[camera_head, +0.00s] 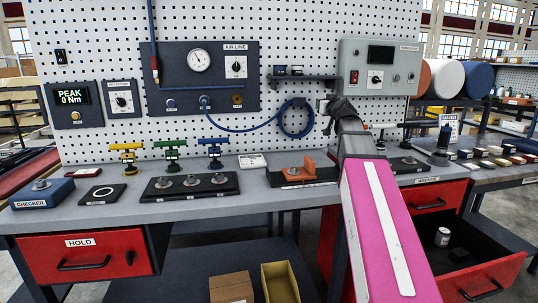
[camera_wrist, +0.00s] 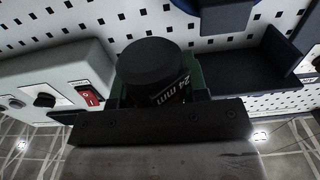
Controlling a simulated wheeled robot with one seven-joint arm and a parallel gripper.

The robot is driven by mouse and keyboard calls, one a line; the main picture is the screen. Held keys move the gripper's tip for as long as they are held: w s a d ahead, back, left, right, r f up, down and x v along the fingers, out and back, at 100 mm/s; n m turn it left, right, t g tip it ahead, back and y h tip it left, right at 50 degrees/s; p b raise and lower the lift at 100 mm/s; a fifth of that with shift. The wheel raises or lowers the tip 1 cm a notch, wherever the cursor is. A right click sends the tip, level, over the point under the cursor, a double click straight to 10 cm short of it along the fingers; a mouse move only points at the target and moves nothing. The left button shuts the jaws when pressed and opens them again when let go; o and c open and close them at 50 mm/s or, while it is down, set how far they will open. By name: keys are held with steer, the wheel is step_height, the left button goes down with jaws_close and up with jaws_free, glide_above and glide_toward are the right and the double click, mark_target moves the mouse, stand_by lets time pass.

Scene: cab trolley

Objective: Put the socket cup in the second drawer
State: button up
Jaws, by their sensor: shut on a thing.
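My gripper (camera_wrist: 158,92) is shut on a black round cup with a "mm" size label, which I take as the socket cup (camera_wrist: 152,62). Greenish finger pads show on both sides of it. In the head view my gripper (camera_head: 332,106) is raised in front of the pegboard, above the bench, and the cup cannot be made out clearly there. The lower right drawer (camera_head: 484,284), under the upper red drawer (camera_head: 440,196), is pulled open. A light can (camera_head: 442,237) and a dark block (camera_head: 459,255) are inside it.
The grey control box (camera_head: 379,67) and a small dark shelf (camera_head: 303,78) are on the pegboard close to my gripper. An orange block (camera_head: 309,166) on a dark tray and a dark knobbed tool (camera_head: 441,152) stand on the bench. The HOLD drawer (camera_head: 84,262) at left is shut.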

steer(key=a+f+m+h, duration=0.2)
steer(key=a+f+h, duration=0.1)
steer(key=f, duration=0.8)
steer(key=shift+a, duration=0.45)
